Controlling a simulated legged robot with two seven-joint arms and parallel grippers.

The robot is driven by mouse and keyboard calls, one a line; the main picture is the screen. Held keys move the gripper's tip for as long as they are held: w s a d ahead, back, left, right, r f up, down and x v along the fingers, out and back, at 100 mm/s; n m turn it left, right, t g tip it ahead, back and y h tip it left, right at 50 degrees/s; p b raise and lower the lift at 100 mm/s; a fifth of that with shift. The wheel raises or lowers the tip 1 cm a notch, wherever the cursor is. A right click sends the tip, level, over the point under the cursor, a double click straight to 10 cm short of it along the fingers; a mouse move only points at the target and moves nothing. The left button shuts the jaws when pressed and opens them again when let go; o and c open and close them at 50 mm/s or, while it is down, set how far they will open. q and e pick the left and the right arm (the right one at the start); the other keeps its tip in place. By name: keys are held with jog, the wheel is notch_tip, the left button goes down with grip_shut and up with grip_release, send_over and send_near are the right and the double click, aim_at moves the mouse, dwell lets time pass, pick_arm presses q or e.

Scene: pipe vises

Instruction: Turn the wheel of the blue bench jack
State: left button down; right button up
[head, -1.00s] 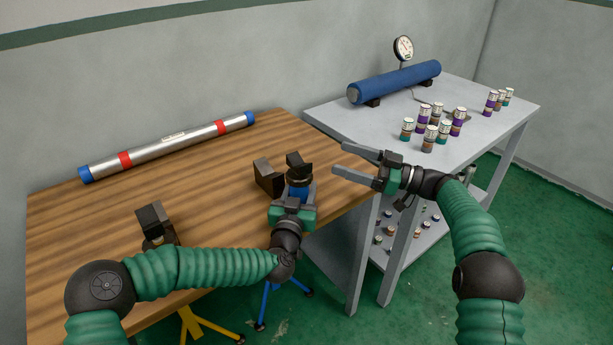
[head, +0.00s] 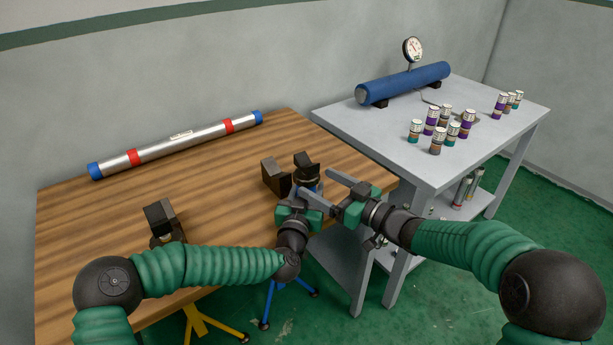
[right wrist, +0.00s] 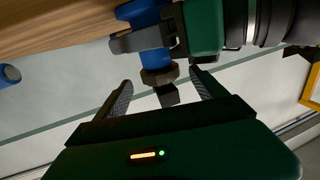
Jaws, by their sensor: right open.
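The blue bench jack (head: 312,175) stands at the wooden table's front right edge, with dark jaws (head: 306,159) on top. Its blue column (right wrist: 152,58) shows in the right wrist view, with a dark faceted part (right wrist: 160,76) at its end, perhaps the wheel. My left gripper (head: 297,196) is at the jack; one finger lies across the blue column in the right wrist view (right wrist: 142,40). Its grip is partly hidden. My right gripper (head: 315,183) is open beside the jack. The dark faceted part appears between its fingers (right wrist: 162,89), which look apart from it.
A second vise (head: 160,217) stands at the table's front left. A silver pipe (head: 180,144) lies along the back. The grey bench (head: 385,140) at right holds a blue cylinder (head: 405,83), a gauge and several small cans. My two grippers are very close together.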

aim_at(296, 170)
jog(key=x, duration=0.5)
jog(key=shift+w, duration=0.1)
jog(key=shift+c, duration=0.3)
jog(key=c, duration=1.3)
jog(key=shift+r, duration=0.1)
jog(key=shift+n+g+y, duration=0.4)
jog(key=shift+y, duration=0.1)
jog(key=n+g+y, duration=0.1)
jog(key=g, duration=0.1)
jog(key=n+g+y, duration=0.1)
jog(key=n+g, duration=0.1)
jog(key=n+g+y, duration=0.1)
jog(key=g, duration=0.1)
jog(key=shift+w+d+n+g, duration=0.1)
jog(key=shift+w+n+g, duration=0.2)
jog(key=shift+n, duration=0.1)
jog(key=shift+g, duration=0.3)
